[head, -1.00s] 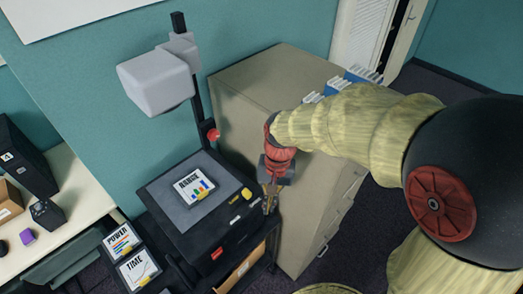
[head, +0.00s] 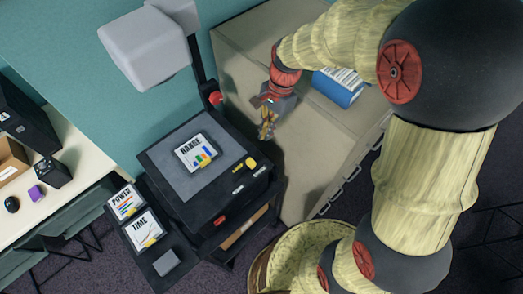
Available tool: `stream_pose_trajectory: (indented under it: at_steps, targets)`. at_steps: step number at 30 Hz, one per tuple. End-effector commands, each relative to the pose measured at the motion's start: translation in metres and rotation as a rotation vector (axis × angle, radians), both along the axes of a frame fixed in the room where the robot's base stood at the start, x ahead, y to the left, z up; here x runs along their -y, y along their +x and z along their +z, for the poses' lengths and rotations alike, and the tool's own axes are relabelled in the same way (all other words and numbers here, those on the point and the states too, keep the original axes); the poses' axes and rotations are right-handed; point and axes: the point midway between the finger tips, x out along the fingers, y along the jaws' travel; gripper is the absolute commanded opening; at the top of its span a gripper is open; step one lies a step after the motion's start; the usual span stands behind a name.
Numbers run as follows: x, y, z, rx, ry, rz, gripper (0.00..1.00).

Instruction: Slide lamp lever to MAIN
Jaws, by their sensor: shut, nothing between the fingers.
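The overhead projector has a black body with a grey top plate (head: 178,168). A yellow knob (head: 251,163), which looks like the lamp lever, sits at the right corner of the top. Small pale labels (head: 261,171) lie just in front of it, too small to read. A red switch (head: 219,220) is on the front edge. My gripper (head: 267,133) is shut and empty. In the picture it is above and right of the yellow knob, apart from it, over the beige cabinet side.
The projector's grey head (head: 146,46) stands on a post with a red knob (head: 216,98).

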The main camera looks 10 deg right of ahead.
Motion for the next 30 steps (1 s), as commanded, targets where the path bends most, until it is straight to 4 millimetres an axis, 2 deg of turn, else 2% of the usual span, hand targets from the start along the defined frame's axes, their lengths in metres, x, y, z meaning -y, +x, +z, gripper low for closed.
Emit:
stream_pose_trajectory:
  at_steps: [7,15,21,30]
  targets:
    - [-0.003,-0.003,-0.014,-0.004,-0.001,0.002,0.0]
    - [-0.012,-0.01,-0.059,-0.006,-0.001,0.002,0.0]
    - [-0.018,-0.013,-0.085,-0.003,-0.001,0.002,0.0]
    - [-0.02,-0.014,-0.098,0.0,-0.001,0.002,0.0]
